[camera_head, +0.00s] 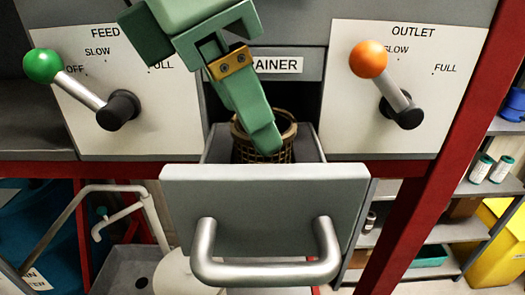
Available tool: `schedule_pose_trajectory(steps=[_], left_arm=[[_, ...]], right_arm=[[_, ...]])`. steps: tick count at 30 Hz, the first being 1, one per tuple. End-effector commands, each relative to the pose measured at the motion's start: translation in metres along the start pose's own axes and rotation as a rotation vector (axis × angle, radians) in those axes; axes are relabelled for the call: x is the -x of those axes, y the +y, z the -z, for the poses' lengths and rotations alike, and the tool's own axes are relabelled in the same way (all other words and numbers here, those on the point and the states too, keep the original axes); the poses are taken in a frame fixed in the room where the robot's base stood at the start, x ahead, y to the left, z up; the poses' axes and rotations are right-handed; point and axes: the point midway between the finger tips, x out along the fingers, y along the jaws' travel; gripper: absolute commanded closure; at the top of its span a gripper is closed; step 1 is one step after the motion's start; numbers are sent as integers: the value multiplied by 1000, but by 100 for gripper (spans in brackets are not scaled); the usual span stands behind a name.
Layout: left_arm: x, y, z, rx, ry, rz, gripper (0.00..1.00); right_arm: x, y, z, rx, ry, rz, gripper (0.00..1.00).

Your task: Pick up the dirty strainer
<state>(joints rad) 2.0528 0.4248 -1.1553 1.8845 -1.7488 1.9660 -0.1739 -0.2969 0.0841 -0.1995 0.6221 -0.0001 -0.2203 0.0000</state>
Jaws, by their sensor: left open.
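The strainer (242,149), a round brownish mesh basket with a raised rim, sits in the pulled-out drawer (262,190) below the label ending in "AINER". My left gripper (266,138) reaches down from the top with a green finger over the strainer's rim. The fingertip overlaps the strainer's front in the view; I cannot tell whether it touches. The gripper is open. Its other finger is not clearly visible. The lower part of the strainer is hidden by the drawer front. My right gripper is not in view.
A feed lever with a green knob (42,65) stands left of the drawer, an outlet lever with an orange knob (368,59) right. The drawer's grey handle (265,272) sticks out in front. A red post (440,150) stands at the right, with shelves (440,236) beyond.

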Motion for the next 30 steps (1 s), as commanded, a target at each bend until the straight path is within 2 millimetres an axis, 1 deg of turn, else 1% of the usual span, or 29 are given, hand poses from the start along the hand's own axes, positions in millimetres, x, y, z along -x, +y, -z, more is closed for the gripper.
schedule_pose_trajectory(steps=[3,7,10,15,16,17,18,21,30], left_arm=[[-18,-2,0,-3,3,4,29],[-37,-2,0,-1,2,3,29],[-42,-2,0,-1,0,2,29],[-43,-2,0,-1,0,1,29],[-43,-2,0,-1,0,1,35],[-42,-2,0,-1,0,1,43],[-42,-2,0,-1,0,1,54],[-42,-2,0,-1,0,1,79],[-41,-2,0,0,0,1,79]], right_arm=[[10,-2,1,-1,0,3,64],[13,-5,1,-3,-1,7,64],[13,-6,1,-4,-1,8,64],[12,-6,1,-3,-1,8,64],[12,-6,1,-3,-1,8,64],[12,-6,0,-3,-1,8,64],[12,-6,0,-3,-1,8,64],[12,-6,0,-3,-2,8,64],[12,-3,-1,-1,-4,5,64]])
